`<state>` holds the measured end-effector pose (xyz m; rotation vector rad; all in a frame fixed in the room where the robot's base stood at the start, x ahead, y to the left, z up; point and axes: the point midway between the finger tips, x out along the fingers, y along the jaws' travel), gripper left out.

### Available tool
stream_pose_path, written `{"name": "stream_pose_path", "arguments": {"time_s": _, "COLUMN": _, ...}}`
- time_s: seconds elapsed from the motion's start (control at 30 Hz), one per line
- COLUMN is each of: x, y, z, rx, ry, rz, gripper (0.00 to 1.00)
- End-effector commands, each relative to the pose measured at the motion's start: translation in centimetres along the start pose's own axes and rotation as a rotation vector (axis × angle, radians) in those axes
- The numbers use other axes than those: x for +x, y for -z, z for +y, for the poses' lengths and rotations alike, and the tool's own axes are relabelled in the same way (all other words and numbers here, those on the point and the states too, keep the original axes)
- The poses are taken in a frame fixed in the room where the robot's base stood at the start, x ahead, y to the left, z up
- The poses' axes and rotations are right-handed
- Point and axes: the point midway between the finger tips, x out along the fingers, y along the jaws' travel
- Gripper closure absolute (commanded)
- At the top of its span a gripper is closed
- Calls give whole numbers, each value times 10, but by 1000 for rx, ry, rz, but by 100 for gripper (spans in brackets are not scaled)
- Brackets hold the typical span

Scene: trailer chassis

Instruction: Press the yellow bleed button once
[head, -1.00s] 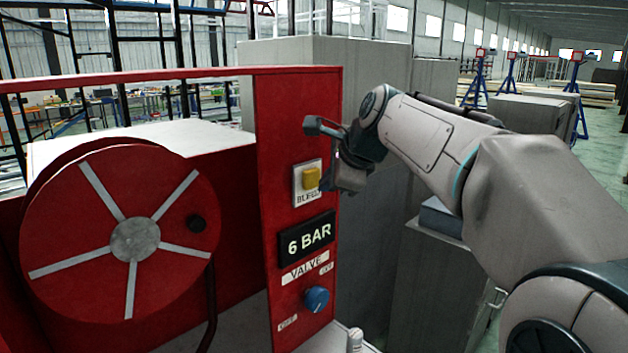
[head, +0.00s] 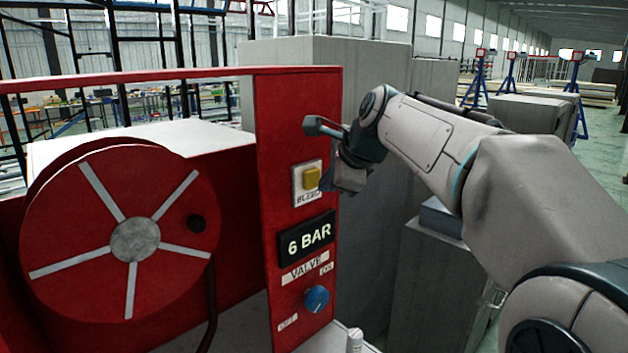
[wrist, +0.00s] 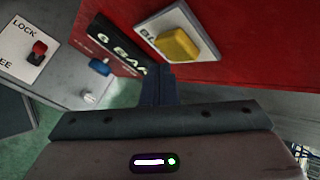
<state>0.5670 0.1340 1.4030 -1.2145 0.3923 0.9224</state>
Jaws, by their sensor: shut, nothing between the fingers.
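The yellow bleed button (head: 311,179) sits on a pale plate marked BLEED, high on the red panel (head: 275,150). It also shows in the wrist view (wrist: 178,45), fully uncovered. My gripper (head: 338,184) is just right of the button plate in the head view. In the wrist view its dark fingers (wrist: 158,75) are together and empty, with their tips near the plate's lower edge. The tips do not cover the button, and a gap to the panel is hard to judge. The display (head: 307,238) below reads 6 BAR.
A blue valve knob (head: 317,299) is low on the panel. A red hose reel (head: 120,235) stands left. Grey blocks (head: 390,90) stand behind the panel.

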Motion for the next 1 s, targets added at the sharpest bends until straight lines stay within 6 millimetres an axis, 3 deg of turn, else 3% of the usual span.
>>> {"name": "stream_pose_path", "arguments": {"time_s": 1.0, "x": 9, "y": -7, "z": -7, "rx": 0, "ry": 0, "rz": 0, "gripper": 100}}
